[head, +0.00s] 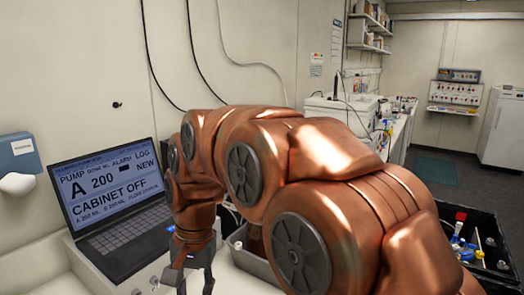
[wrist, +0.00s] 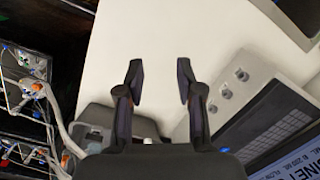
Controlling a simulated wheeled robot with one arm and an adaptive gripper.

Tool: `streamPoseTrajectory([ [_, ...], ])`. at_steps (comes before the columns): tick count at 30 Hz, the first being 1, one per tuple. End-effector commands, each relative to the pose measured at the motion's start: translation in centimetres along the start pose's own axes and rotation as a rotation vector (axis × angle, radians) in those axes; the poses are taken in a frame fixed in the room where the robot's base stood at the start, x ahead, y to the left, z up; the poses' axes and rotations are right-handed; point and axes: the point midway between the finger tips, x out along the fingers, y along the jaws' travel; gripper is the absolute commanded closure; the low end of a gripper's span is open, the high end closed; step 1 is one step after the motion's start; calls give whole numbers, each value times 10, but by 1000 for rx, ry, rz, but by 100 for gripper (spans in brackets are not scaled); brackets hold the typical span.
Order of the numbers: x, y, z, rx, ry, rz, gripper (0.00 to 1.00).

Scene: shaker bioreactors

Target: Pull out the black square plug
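My gripper (head: 195,278) hangs down at the lower middle of the head view, beside the laptop. In the wrist view its two dark fingers (wrist: 159,80) stand apart with nothing between their tips, over a white surface. I cannot pick out the black square plug for sure in either view. A dark grey object (wrist: 97,117) with a pale tube beside it shows behind the fingers in the wrist view, partly hidden by my gripper. A pale grey box with several round knobs or sockets (wrist: 218,96) lies to the right of the fingers.
A laptop (head: 112,190) with a pump display stands at the left; its edge also shows in the wrist view (wrist: 285,125). A grey tray (head: 252,262) sits behind my arm. A black crate (head: 482,222) with tubes and coloured fittings is at the right. The white surface (wrist: 150,30) is clear.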

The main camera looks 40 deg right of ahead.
Motion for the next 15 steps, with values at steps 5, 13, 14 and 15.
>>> streamPoseTrajectory([
  [5,-32,-17,-40,204,6,-50,64],
  [13,-74,-31,-100,521,0,-122,64],
  [14,-79,-32,-107,556,0,-131,64],
  [15,-86,-33,-116,602,1,-145,64],
])
